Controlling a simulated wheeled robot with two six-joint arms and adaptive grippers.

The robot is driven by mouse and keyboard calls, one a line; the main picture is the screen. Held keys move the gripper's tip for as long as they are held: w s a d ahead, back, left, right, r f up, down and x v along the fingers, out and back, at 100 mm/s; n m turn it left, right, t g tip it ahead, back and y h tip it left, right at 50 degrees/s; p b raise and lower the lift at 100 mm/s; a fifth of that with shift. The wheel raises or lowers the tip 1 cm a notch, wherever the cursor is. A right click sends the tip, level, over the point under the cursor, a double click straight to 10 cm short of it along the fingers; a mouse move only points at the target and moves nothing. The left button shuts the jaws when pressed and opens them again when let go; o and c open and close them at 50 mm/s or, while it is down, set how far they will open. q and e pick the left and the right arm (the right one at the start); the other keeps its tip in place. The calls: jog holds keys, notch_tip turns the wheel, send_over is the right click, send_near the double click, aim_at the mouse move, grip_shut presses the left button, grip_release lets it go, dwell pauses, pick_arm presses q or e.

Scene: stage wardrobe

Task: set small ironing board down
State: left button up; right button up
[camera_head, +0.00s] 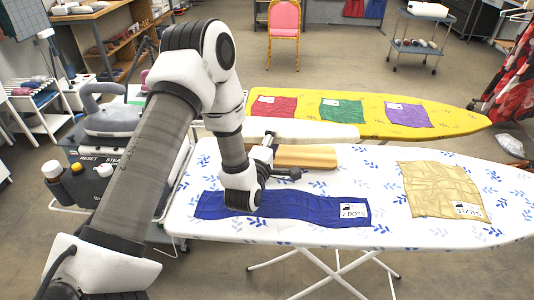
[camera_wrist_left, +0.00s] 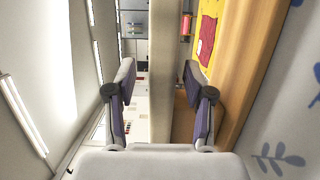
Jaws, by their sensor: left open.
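The small ironing board has a long white padded top (camera_head: 310,133) and a wooden base (camera_head: 308,157). It stands upright on the large white ironing board with blue leaves (camera_head: 380,180), near its far edge. My left gripper (camera_head: 272,150) is at its near side, open. In the left wrist view, my left gripper's fingers (camera_wrist_left: 160,98) are on either side of the top's edge (camera_wrist_left: 164,60), with a gap on one side; contact on the other is unclear. The wooden base (camera_wrist_left: 245,75) runs alongside, outside the fingers. My arm hides part of the small board. My right gripper is not in view.
A blue cloth (camera_head: 290,210) lies in front of the small board, a gold cloth (camera_head: 440,189) to the right. A yellow ironing board (camera_head: 450,120) with red, green and purple cloths stands behind. An iron (camera_head: 108,112) and bottles stand left.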

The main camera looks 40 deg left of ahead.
pick_arm(q)
jog(key=b+v, duration=0.1)
jog(key=v, duration=0.6)
jog(key=shift+s+d+f+b, duration=0.1)
jog(key=shift+s+b, duration=0.05)
jog(key=shift+b, duration=0.15)
jog(key=shift+s, duration=0.15)
